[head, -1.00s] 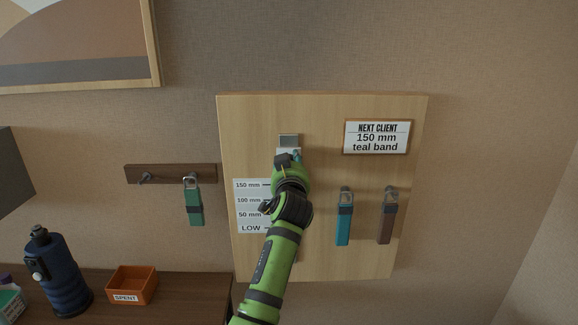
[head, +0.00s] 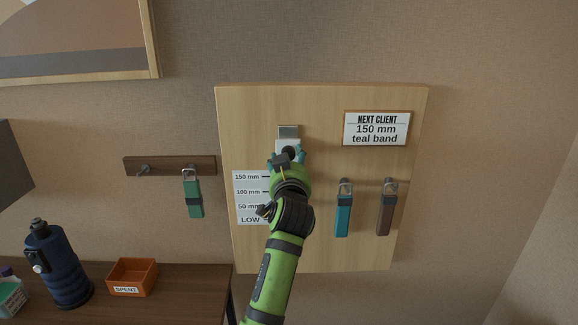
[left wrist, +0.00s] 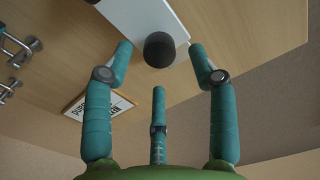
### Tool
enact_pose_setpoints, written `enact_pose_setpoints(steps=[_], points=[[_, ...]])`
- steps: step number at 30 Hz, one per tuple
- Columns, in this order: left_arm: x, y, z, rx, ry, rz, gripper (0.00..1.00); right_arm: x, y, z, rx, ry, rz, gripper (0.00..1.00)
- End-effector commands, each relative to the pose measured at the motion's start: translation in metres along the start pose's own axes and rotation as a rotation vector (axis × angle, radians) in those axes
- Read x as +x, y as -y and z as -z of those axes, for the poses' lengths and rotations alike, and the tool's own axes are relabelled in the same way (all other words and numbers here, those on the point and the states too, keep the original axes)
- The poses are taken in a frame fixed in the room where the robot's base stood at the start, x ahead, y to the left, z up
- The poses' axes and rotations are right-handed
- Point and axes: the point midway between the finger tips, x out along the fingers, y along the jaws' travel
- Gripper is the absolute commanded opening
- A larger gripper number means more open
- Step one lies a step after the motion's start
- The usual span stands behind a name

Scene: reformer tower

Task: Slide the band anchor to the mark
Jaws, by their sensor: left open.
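The band anchor is a pale plate (head: 289,143) with a dark round knob (left wrist: 160,49), on an upright rail (head: 288,131) of the wooden board. In the head view it shows near the rail's top, above the 150 mm line of the scale (head: 250,192). My left gripper (head: 288,157) is open in front of it. In the left wrist view my left gripper (left wrist: 161,65) has its teal fingers spread on either side of the knob, with visible gaps. The gripper and arm hide the lower rail and part of the scale. My right gripper is not in view.
A teal band (head: 343,212) and a brown band (head: 386,211) hang right of my arm. A sign (head: 376,129) reads 150 mm teal band. A green band (head: 192,195) hangs on a wall rack. An orange box (head: 132,278) and a blue bottle (head: 60,265) stand lower left.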

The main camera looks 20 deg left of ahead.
Motion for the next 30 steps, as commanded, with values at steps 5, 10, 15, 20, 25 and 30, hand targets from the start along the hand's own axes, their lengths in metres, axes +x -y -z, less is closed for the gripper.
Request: enact_pose_setpoints(steps=[5,10,15,20,25,30], points=[[-0.021,0.0,0.0,0.0,-0.001,0.0,0.58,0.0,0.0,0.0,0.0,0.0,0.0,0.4],[-0.028,0.0,0.001,0.001,-0.002,0.0,0.58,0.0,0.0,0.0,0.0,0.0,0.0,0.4],[-0.028,0.0,0.001,0.001,-0.002,0.0,0.58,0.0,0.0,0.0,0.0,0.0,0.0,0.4],[-0.029,0.002,0.001,0.003,-0.021,0.005,0.18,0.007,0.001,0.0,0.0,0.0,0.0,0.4],[-0.047,0.009,0.015,0.008,-0.185,0.02,0.0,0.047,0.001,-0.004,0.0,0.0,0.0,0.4],[-0.069,0.007,0.032,0.005,-0.314,0.006,0.0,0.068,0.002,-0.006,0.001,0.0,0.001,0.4]])
